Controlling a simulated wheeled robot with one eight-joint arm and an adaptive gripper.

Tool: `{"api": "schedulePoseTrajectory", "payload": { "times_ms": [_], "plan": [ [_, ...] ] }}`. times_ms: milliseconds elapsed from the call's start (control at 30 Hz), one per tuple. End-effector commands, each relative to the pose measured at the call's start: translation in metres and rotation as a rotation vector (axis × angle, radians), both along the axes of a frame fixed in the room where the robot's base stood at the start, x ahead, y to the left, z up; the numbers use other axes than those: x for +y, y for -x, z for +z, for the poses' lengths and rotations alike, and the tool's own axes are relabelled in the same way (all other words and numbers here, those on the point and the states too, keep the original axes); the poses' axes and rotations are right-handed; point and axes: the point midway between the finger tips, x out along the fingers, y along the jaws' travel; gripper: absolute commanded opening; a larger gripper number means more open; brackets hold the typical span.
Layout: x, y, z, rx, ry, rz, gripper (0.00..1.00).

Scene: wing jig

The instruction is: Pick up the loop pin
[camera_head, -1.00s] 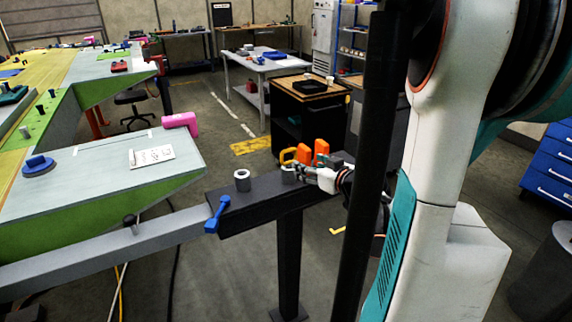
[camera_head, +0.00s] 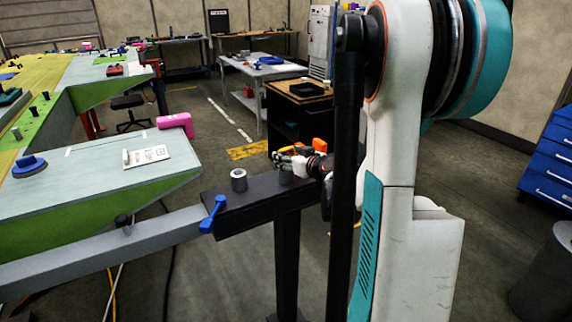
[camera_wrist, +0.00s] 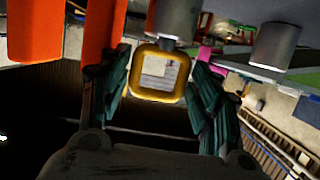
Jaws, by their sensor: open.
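The loop pin shows in the wrist view as a yellow rounded-square loop (camera_wrist: 134,82) with an open middle. A grey cylinder (camera_wrist: 172,22) shows right at its upper end. My gripper (camera_wrist: 158,72) is open, with one finger on each side of the loop. Whether either finger touches it I cannot tell. In the head view my gripper (camera_head: 284,156) is over the black beam (camera_head: 256,203), and it largely hides the yellow loop there.
Two orange pieces (camera_wrist: 103,30) stand left of the loop in the wrist view, one close to the left finger. Another grey cylinder (camera_head: 239,180) stands on the beam left of my gripper. A blue handle (camera_head: 213,214) is at the beam's near end.

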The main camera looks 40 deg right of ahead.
Motion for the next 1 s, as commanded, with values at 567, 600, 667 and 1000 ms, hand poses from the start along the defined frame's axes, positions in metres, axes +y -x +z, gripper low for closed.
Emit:
{"api": "schedulePoseTrajectory", "payload": {
  "times_ms": [567,600,667,1000],
  "plan": [
    [0.000,0.000,0.001,0.000,0.000,-0.001,0.27],
    [0.000,0.000,0.001,0.000,0.000,-0.001,0.27],
    [0.000,0.000,0.003,0.000,0.000,-0.001,0.27],
    [0.000,0.001,0.042,0.000,-0.001,-0.001,0.27]
  ]
}}
